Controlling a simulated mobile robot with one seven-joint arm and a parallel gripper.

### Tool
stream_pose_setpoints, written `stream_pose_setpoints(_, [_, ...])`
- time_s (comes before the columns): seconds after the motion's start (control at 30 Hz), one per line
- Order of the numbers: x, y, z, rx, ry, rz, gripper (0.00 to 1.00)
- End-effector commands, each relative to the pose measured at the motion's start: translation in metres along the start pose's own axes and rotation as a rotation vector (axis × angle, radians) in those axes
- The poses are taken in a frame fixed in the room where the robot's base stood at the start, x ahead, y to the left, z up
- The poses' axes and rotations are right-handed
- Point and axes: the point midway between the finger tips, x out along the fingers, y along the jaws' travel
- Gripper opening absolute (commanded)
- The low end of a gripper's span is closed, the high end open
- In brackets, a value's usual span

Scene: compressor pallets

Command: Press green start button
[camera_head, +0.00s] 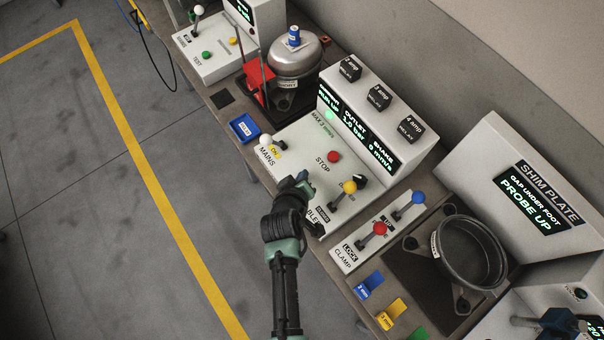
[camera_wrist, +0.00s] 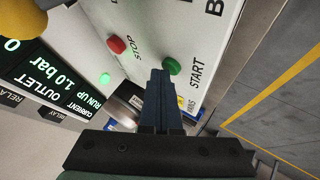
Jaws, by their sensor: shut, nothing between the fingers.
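The green start button (camera_wrist: 172,66) shows in the wrist view on the white panel, beside the word START. My gripper (camera_wrist: 160,75) is shut and empty, with its dark fingertips next to the button in the picture. I cannot tell whether they touch it. In the head view my gripper (camera_head: 302,181) is over the front edge of the white control panel (camera_head: 294,155). The green button is hidden behind my gripper and wrist there.
The red STOP button (camera_head: 334,156) and the yellow-knobbed lever (camera_head: 349,187) are close to my gripper. A white-knobbed MAINS lever (camera_head: 265,140) stands left. Red (camera_head: 379,229) and blue (camera_head: 418,198) levers stand right. Floor to the left is free.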

Motion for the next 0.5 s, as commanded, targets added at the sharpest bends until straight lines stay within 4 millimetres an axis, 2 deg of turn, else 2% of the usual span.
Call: stream_pose_setpoints(0.5, [-0.014,0.009,-0.009,0.000,-0.002,-0.001,0.00])
